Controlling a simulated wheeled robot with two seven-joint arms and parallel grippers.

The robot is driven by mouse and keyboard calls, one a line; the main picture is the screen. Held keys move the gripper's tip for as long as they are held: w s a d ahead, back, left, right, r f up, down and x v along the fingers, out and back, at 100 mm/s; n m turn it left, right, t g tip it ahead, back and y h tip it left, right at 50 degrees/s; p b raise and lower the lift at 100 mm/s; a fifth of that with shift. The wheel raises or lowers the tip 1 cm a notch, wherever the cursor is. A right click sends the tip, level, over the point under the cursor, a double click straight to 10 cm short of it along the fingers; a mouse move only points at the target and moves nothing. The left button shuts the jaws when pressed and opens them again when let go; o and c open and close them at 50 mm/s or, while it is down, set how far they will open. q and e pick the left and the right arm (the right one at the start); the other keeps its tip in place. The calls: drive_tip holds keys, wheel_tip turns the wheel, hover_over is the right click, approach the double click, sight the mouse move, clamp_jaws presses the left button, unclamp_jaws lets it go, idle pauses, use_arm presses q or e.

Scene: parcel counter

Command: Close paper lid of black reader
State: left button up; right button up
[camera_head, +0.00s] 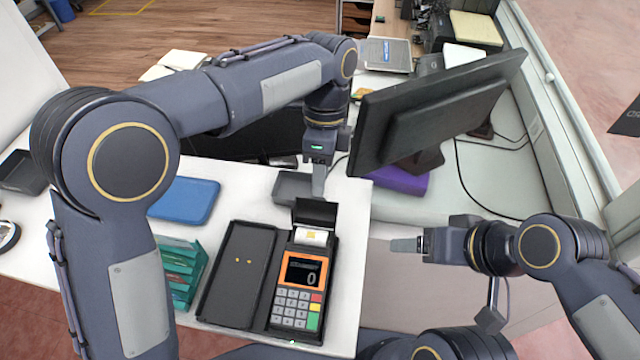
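The black card reader (299,288) lies on the white counter near its right front, with an orange-framed screen, a keypad and a paper roll (312,237) in its far end. Its black paper lid (315,212) stands raised at the far end, behind the roll. My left gripper (319,190) points down just behind and above the lid. Its fingers look close together, and I cannot tell whether they touch the lid. My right gripper (396,245) is off to the right of the counter edge, pointing left. Its fingers look together and nothing shows in them.
A black tray (237,275) lies directly left of the reader, with a teal card rack (178,270) beyond it. A blue tray (184,200) and a grey tray (293,187) lie farther back. A black monitor (435,110) stands at the back right.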

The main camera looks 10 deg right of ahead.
sight(319, 198)
use_arm(q)
drive_tip(key=shift+x, duration=1.5)
clamp_jaws()
drive_tip(key=shift+s+a+r+t+b, duration=0.1)
drive_tip(key=shift+s+t+b, duration=0.25)
drive_tip(key=shift+b, duration=0.45)
drive_tip(key=s+t+b, duration=0.1)
drive_tip(key=t+b, duration=0.1)
drive_tip(key=s+r+t+h+b, duration=0.1)
drive_tip(key=t+b, duration=0.1)
drive_tip(key=b, duration=0.1)
drive_tip(key=s+a+t+h+b, duration=0.1)
drive_tip(key=t+b, duration=0.1)
drive_tip(key=b, duration=0.1)
drive_tip(key=shift+s+a+r, duration=0.1)
drive_tip(key=shift+s+r, duration=0.15)
drive_tip(key=shift+s, duration=0.05)
unclamp_jaws()
